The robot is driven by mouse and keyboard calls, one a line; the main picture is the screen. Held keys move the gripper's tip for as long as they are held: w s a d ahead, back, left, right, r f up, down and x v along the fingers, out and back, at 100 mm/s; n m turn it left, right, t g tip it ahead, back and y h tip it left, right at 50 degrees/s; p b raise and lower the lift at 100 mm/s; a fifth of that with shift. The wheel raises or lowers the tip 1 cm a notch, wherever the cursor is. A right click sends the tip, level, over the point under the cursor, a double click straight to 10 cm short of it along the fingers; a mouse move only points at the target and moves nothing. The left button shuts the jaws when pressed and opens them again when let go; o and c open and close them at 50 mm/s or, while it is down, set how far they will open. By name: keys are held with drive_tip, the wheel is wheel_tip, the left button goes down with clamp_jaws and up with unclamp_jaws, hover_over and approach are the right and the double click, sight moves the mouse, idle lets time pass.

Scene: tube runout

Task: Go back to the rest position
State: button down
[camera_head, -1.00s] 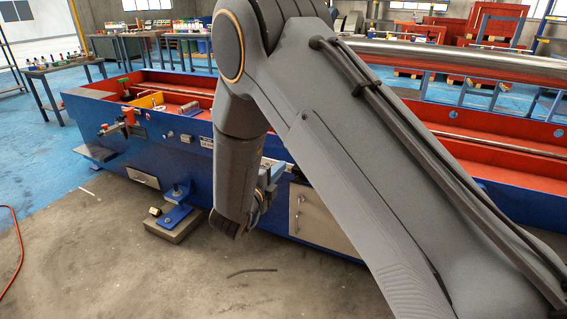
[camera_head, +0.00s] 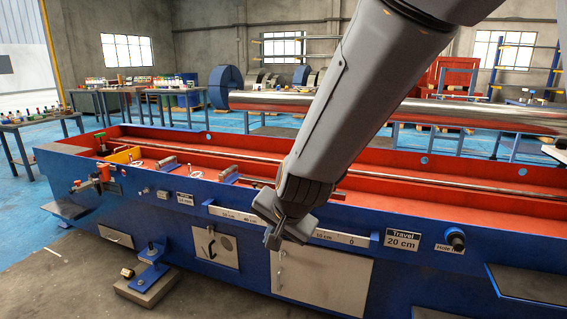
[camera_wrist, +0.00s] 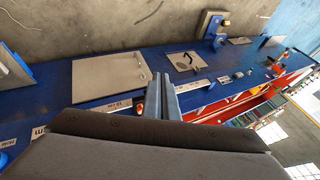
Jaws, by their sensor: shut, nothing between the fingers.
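My gripper (camera_head: 274,236) is shut and empty. In the head view it hangs in front of the blue side of the long machine bench (camera_head: 330,262), near the white scale strip (camera_head: 340,237). In the wrist view my gripper (camera_wrist: 165,98) shows as two grey fingers close together, pointing along the bench front. My arm comes down from the upper right in the head view and hides part of the bench's red trough and the steel tube behind.
A large steel tube (camera_head: 370,108) lies behind the bench. A blue foot bracket (camera_head: 150,270) sticks out at lower left. Tables with small items (camera_head: 140,90) stand behind.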

drive_tip(key=s+d+r+n+g+h, duration=0.1)
drive_tip(key=s+d+n+g, duration=0.25)
drive_tip(key=s+d, duration=0.55)
drive_tip(key=s+d+r+n+g+h, duration=0.1)
drive_tip(key=s+d+n+g, duration=0.4)
drive_tip(key=s, duration=0.8)
drive_tip(key=d+r+m+t+h+p, duration=0.1)
drive_tip(key=d+r+p, duration=0.6)
drive_tip(key=p, duration=0.7)
drive_tip(key=shift+d+m+t, duration=0.6)
drive_tip(key=shift+m+t, duration=0.05)
drive_tip(key=shift+m, duration=0.5)
drive_tip(key=shift+s, duration=0.1)
